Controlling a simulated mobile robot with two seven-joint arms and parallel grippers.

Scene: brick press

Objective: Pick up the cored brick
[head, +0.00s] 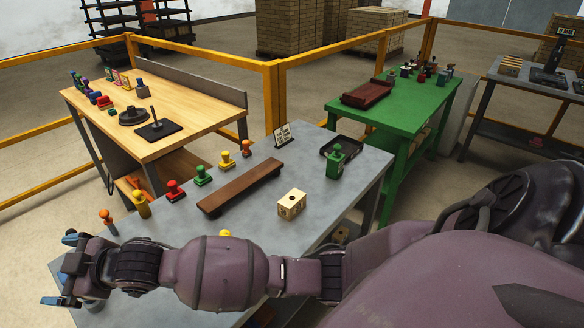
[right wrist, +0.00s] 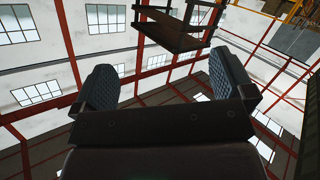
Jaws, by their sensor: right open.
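The cored brick (head: 291,204) is a pale tan block with a dark round hole in its top. It sits upright on the grey table (head: 330,180), to the right of a long brown wooden board. My right gripper (head: 60,270) is at the far left in the head view, over the table's near left edge and well away from the brick. Its two fingers are spread with nothing between them, as the right wrist view also shows (right wrist: 166,82). The brick is not in the right wrist view. My left gripper is not in view.
Several coloured stamp-like pieces (head: 202,176) stand along the table's back left, beside the brown board (head: 240,187). A dark tray (head: 342,147) and a green stamp-like piece (head: 335,162) stand behind the brick. My right arm crosses the table's near side. Bare tabletop surrounds the brick.

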